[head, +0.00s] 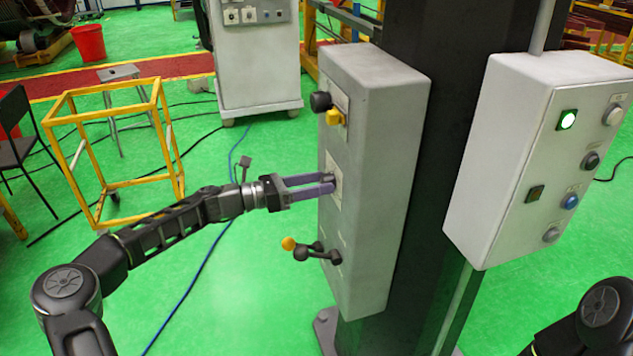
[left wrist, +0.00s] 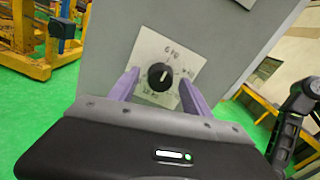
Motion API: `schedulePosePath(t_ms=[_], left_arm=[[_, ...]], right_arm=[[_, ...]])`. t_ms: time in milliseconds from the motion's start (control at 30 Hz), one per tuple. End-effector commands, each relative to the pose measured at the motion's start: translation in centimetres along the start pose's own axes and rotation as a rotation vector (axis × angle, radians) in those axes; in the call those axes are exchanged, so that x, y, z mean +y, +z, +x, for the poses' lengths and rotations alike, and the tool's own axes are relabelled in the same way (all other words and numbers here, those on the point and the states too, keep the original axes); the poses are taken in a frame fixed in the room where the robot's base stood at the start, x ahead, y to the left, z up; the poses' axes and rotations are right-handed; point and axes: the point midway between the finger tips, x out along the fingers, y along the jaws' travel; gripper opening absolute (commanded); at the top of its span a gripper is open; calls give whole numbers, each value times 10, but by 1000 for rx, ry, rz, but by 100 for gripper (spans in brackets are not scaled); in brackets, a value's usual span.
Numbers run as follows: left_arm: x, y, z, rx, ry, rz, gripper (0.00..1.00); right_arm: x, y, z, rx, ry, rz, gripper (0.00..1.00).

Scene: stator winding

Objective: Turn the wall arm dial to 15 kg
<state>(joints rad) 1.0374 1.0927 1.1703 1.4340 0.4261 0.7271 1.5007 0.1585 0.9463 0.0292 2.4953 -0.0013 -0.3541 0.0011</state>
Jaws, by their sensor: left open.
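The dial is a round black knob (left wrist: 158,77) with a light pointer line, on a pale square plate (left wrist: 178,55) on the grey control box (head: 375,120). In the left wrist view the pointer line points roughly up toward the printed marks; the figures are too small to read surely. My left gripper (head: 331,183) is open at the box face, its purple fingers (left wrist: 159,80) on either side of the knob. I cannot tell whether they touch it. In the head view the fingers mostly hide the knob. My right gripper is not in view.
Above the dial are a black knob (head: 320,102) and a yellow knob (head: 335,117); below is a lever with a yellow ball (head: 289,243). A yellow frame (head: 75,170) stands left.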

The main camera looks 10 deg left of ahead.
Motion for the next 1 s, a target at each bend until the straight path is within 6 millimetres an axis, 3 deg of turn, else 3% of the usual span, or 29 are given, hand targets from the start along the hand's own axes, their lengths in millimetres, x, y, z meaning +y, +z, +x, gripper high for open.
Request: schedulePosePath(t_ms=[200,900,1000], left_arm=[[0,0,0,0,0,0,57],[0,0,0,0,1,0,0],[0,0,0,0,1,0,0]], right_arm=[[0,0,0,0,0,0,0],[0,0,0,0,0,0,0],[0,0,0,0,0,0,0]])
